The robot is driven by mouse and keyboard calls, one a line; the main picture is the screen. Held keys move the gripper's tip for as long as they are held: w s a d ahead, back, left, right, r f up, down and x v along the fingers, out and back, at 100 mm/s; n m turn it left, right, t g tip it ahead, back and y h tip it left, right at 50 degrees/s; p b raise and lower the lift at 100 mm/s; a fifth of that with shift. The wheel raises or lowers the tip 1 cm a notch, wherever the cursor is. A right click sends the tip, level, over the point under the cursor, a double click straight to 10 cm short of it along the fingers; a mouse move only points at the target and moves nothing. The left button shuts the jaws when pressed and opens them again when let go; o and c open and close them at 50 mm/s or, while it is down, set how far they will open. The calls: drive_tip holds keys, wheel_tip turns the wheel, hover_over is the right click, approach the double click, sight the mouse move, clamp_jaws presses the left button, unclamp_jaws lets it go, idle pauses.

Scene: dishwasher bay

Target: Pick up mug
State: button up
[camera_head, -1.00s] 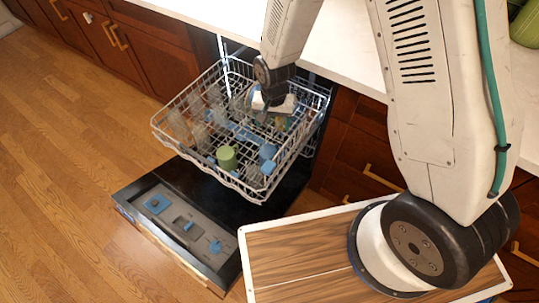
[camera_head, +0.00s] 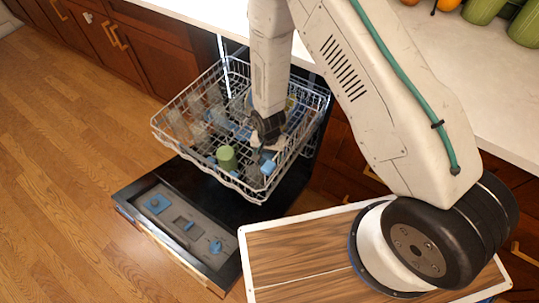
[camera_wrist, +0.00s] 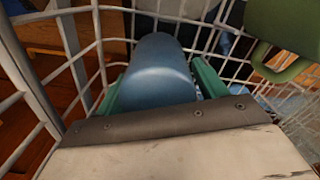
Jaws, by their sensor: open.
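A blue mug (camera_wrist: 160,66) sits in the wire rack in the wrist view, and no handle shows on it. It also shows near the rack's front right corner in the head view (camera_head: 268,168). My gripper (camera_wrist: 161,86) is open, with one green finger on each side of the blue mug. I cannot tell whether the fingers touch it. The wrist body hides its near end. A green mug (camera_head: 226,158) stands to its left in the head view. The green mug, with its handle, fills the upper right of the wrist view (camera_wrist: 290,30).
The upper rack (camera_head: 170,148) is pulled out and holds several clear glasses (camera_head: 197,118). Its wires run close around the blue mug. The open dishwasher door (camera_head: 180,225) lies below. The white counter (camera_head: 470,85) is behind, with green containers (camera_head: 484,10) on it.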

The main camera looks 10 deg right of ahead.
drive_tip(key=shift+f, duration=0.2)
drive_tip(key=c, duration=0.7)
drive_tip(key=shift+r, duration=0.15)
drive_tip(key=shift+c, duration=0.2)
wheel_tip(320, 180, up, 18)
